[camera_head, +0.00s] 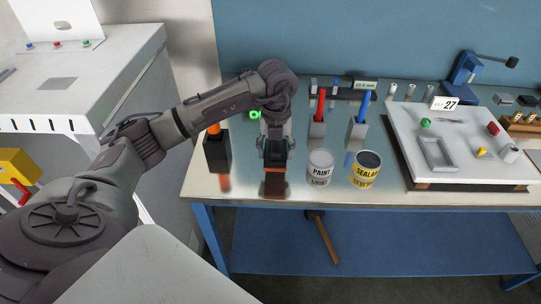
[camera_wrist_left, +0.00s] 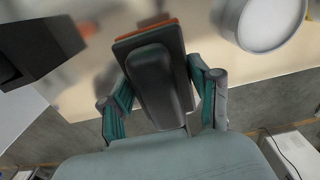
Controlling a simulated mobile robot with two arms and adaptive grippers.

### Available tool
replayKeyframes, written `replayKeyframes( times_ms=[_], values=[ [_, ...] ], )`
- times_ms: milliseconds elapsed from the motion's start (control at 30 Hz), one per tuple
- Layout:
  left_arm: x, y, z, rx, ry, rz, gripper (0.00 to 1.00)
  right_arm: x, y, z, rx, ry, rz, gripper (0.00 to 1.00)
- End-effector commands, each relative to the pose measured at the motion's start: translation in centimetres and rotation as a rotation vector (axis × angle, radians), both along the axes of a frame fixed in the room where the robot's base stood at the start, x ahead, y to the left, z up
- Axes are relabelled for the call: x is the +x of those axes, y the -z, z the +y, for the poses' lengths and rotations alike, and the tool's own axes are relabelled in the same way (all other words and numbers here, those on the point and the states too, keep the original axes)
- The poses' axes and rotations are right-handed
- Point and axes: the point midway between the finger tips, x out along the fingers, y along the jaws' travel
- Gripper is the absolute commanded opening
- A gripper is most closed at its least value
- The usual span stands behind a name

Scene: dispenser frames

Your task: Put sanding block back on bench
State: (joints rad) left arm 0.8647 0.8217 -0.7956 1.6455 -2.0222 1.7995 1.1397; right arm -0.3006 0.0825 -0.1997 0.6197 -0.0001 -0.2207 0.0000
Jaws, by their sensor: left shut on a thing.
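The sanding block (camera_head: 275,160) is dark with an orange underside. It is at the front left of the blue-legged bench (camera_head: 300,194), and its reflection shows in the shiny top just below it. My left gripper (camera_head: 275,143) points down and is shut on the block from above. In the left wrist view the block (camera_wrist_left: 154,80) sits between the teal-padded fingers of my left gripper (camera_wrist_left: 162,95). I cannot tell whether its underside touches the bench top. My right gripper is not in view.
A dark holder with an orange handle (camera_head: 217,152) stands left of the block. The paint can (camera_head: 320,168) and the sealant can (camera_head: 365,170) stand to its right. Holders with red (camera_head: 320,105) and blue (camera_head: 364,107) handles stand behind. A white board (camera_head: 460,160) fills the right.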

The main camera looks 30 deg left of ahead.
Motion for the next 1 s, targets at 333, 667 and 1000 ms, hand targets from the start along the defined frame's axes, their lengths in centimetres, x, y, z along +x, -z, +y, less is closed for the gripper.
replayKeyframes(
  times_ms=[333,667,1000],
  values=[
    [0.7,2.7,2.1,-0.002,0.002,0.003,0.29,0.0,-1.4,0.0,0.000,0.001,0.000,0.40],
    [0.8,5.4,2.1,-0.001,0.003,-0.003,0.29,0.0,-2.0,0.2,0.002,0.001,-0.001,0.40],
    [0.8,5.6,2.0,-0.001,0.002,-0.002,0.75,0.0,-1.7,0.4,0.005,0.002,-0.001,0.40]
  ],
)
